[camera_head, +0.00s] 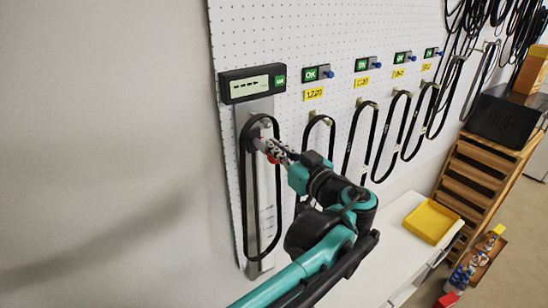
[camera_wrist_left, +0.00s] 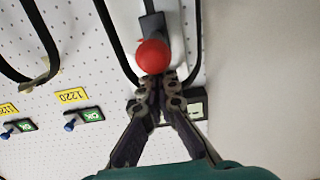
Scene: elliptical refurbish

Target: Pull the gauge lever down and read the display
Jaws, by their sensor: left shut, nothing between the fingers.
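The gauge has a black display box (camera_head: 252,83) at the top of a grey rail on the pegboard. Its pale screen shows a row of dash-like marks; no number is readable. A black belt loop (camera_head: 243,200) hangs around the rail. The lever's red ball knob (camera_wrist_left: 152,54) shows clearly in the left wrist view, on a dark arm; in the head view only a bit of red shows beneath the gripper. My left gripper (camera_head: 266,148) is shut and empty, its fingertips at the knob's display-side edge. I cannot tell whether they touch it.
More belt loops (camera_head: 349,150) hang to the right under green OK modules (camera_head: 318,73) and yellow labels (camera_head: 313,94). A white bench with a yellow tray (camera_head: 430,221) lies below right, near a wooden slatted rack (camera_head: 475,172). The wall at left is clear.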

